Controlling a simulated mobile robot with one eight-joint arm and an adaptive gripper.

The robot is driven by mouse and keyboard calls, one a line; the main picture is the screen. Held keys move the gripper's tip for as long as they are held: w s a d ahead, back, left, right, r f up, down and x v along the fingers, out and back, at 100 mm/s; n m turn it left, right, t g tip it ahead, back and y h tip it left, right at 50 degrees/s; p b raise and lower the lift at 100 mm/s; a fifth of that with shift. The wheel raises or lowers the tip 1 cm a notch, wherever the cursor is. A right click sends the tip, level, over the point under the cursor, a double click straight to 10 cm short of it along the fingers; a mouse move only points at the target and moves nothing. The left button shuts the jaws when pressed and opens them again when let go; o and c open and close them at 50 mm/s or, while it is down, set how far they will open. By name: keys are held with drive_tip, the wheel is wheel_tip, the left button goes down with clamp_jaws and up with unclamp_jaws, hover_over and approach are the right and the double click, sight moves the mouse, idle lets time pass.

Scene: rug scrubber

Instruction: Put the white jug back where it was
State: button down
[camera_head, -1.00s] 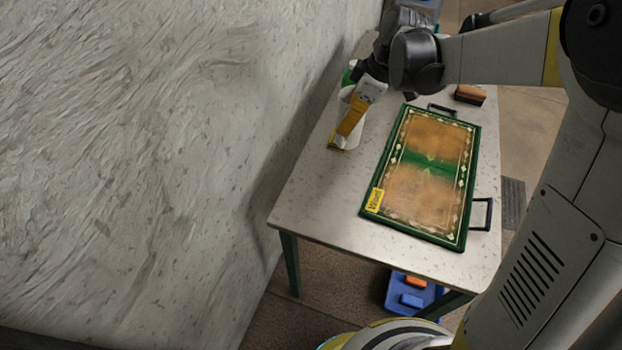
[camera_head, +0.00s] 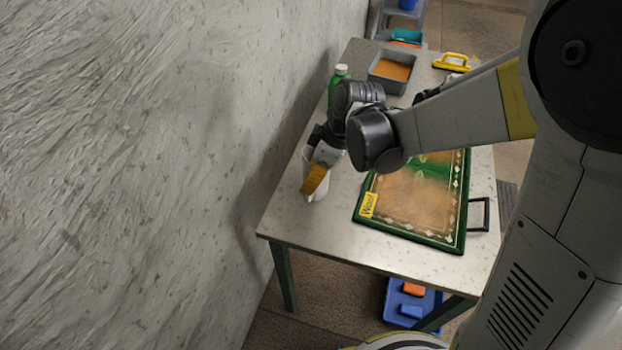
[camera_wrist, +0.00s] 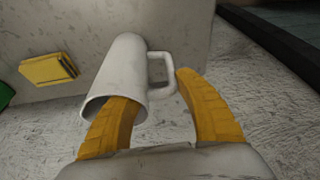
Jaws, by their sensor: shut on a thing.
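The white jug (camera_head: 323,190) is near the left edge of the table, left of the framed rug, in the head view. My gripper (camera_head: 314,178) is shut on it, with yellow fingers at the jug's near side. In the wrist view the jug (camera_wrist: 125,68) lies slanted in the picture with its open mouth toward me. One finger of my gripper (camera_wrist: 162,118) is at the mouth and the other is beyond the handle. I cannot tell whether the jug touches the table.
The green-bordered rug (camera_head: 425,205) with a yellow tag covers the table's right side. A green bottle (camera_head: 337,84) and a grey tray of orange liquid (camera_head: 376,76) stand farther back, with a yellow-handled brush (camera_head: 452,62). The near table strip (camera_head: 330,240) is clear. A wall runs along the left.

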drive_tip(key=c, duration=0.9)
unclamp_jaws()
drive_tip(key=p+v, duration=0.4)
drive_tip(key=v, duration=0.8)
drive_tip(key=shift+s+d+r+m+t+h, duration=0.6)
drive_tip(key=shift+s+d+r+m+t, duration=0.45)
drive_tip(key=shift+s+d+m, duration=1.15)
drive_tip(key=shift+s+d+r+m+t+h, duration=0.6)
drive_tip(key=shift+s+d+r+m+t, duration=0.4)
drive_tip(key=shift+s+d+m, duration=1.1)
drive_tip(key=shift+s+d+r+m+t+h, duration=0.6)
drive_tip(key=shift+s+d+r+m+t, duration=0.75)
drive_tip(key=shift+d+m, duration=1.35)
drive_tip(key=shift+s+a+f+g, duration=0.25)
drive_tip(key=shift+s+f+g, duration=0.05)
drive_tip(key=shift+f, duration=0.05)
